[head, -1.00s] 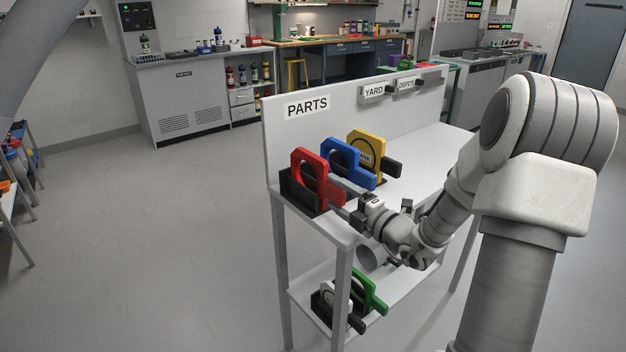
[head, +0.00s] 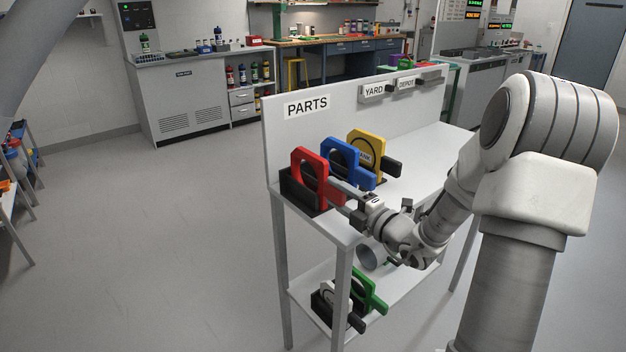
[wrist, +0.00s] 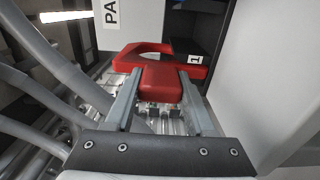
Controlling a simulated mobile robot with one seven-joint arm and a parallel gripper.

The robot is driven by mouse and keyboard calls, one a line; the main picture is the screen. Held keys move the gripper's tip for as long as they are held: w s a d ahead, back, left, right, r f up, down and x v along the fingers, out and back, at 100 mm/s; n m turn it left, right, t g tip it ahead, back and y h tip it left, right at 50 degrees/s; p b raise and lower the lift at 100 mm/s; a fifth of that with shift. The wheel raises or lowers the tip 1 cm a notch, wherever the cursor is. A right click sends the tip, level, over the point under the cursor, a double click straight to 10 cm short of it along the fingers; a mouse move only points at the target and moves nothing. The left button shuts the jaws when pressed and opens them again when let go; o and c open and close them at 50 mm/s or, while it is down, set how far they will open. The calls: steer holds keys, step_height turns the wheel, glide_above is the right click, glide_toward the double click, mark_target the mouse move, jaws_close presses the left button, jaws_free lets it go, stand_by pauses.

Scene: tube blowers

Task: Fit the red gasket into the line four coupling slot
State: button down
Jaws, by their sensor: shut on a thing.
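The red gasket (head: 311,157) is a flat red plate with a round opening. It stands upright in a black holder (head: 297,193) at the near left end of the parts stand's top. My gripper (head: 345,193) reaches in from the right and is shut on the gasket's handle. In the wrist view the red gasket (wrist: 162,82) lies between the two fingers of my gripper (wrist: 156,92), beside a label reading 1. The line four coupling slot is not identifiable in either view.
A blue gasket (head: 354,176) and a yellow gasket (head: 379,141) stand close behind the red one. Green (head: 374,300) and white (head: 327,300) gaskets are on the lower shelf. A PARTS back panel (head: 345,115) rises behind. Floor to the left is open.

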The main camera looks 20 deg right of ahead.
steer(key=shift+r+p, duration=0.7)
steer(key=shift+p, duration=0.25)
steer(key=shift+s+d, duration=0.15)
steer(key=shift+s, duration=0.2)
steer(key=shift+p+v, duration=0.55)
steer(key=shift+v, duration=0.5)
steer(key=shift+s, duration=0.1)
steer(key=p+v, duration=0.3)
steer(key=v, duration=0.5)
stand_by(0.6)
